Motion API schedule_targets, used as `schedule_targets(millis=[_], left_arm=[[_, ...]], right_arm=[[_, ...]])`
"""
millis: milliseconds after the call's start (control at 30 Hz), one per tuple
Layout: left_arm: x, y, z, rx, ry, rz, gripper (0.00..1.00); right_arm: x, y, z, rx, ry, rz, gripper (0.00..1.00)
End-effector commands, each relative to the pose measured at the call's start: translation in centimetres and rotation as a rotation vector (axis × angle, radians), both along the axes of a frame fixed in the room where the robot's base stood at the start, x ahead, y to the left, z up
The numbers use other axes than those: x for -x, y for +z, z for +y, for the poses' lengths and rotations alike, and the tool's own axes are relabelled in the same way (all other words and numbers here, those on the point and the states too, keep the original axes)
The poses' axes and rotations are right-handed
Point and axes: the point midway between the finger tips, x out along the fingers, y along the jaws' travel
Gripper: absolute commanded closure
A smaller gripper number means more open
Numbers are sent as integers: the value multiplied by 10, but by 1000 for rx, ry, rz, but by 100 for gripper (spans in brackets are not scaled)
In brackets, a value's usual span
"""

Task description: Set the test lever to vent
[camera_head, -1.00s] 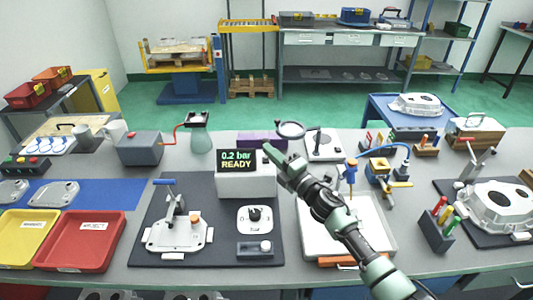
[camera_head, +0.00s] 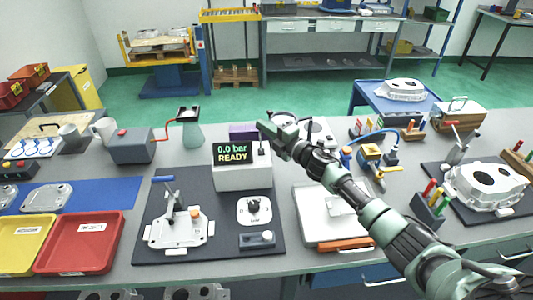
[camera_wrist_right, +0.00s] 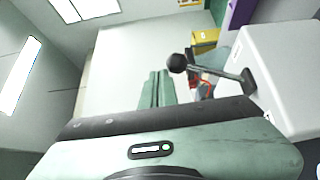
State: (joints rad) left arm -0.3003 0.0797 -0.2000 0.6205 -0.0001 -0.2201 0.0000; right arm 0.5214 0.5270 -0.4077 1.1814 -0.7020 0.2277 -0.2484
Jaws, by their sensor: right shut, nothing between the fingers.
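The tester is a white box (camera_head: 243,178) on the dark mat, and its display (camera_head: 232,152) reads 0.0 bar READY. A black lever (camera_head: 262,148) stands on the right of the box, beside the display. In the right wrist view the lever's black ball knob (camera_wrist_right: 177,63) and rod run out from the white box (camera_wrist_right: 285,75). My right gripper (camera_head: 268,131) is shut and empty, just behind and above the lever. Its fingers (camera_wrist_right: 157,88) show beside the knob, apparently apart from it. Vent markings are too small to read. My left gripper is out of view.
A clamp fixture with a casting (camera_head: 180,230) stands left of the tester. A white plate with a black knob (camera_head: 254,210) and a grey block (camera_head: 262,240) lie in front.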

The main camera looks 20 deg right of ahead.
Motion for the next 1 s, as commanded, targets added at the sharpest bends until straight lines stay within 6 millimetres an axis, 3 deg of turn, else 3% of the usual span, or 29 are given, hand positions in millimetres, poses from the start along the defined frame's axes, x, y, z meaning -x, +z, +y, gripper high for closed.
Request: schedule_targets(millis=[767, 1000], left_arm=[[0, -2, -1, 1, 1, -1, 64], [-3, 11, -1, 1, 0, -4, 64]], right_arm=[[-4, 0, -1, 1, 0, 0, 100], [-3, 14, -3, 1, 1, 0, 100]])
